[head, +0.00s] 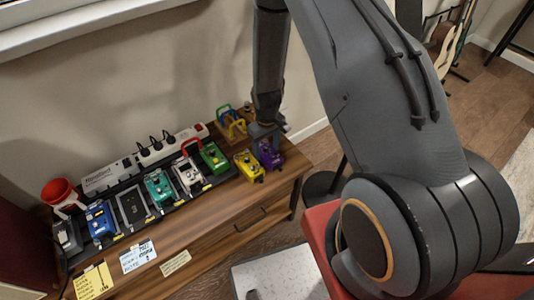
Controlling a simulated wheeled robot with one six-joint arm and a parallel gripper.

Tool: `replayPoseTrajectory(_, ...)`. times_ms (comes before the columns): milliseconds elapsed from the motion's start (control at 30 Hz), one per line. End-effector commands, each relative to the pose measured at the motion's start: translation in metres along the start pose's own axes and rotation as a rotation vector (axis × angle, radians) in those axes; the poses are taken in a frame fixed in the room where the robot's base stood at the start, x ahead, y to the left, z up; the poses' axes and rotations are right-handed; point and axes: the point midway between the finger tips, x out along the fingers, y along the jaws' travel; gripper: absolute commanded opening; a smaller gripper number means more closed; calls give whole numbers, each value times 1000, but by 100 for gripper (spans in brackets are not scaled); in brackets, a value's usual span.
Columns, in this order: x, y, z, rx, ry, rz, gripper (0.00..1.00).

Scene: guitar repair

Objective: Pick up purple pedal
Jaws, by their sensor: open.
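The purple pedal (270,156) stands at the right end of the wooden cabinet top, just right of the yellow pedal (249,167). My gripper (266,140) reaches down from above and is at the purple pedal, its fingers overlapping the pedal's upper part in the head view. The gripper is open. The fingertips are small and dark here, so I cannot tell whether they touch the pedal or how they straddle it.
A pedalboard row holds green (213,157), white (188,175), teal (158,186) and blue (100,219) pedals. A power strip (172,146) runs behind. Coloured clamps (230,122) stand behind my gripper. The cabinet's right edge (303,165) is close by.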

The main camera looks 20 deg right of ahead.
Motion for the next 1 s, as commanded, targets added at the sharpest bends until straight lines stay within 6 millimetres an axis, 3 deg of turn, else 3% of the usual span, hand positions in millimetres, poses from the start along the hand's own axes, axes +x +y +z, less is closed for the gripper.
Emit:
replayPoseTrajectory(200, 0, 0, 0, 0, 0, 0, 56)
replayPoseTrajectory(433, 0, 0, 0, 0, 0, 0, 17)
replayPoseTrajectory(767, -3, 0, -1, 0, 2, 1, 16)
replayPoseTrajectory(1000, -22, 0, -1, 0, 3, 1, 16)
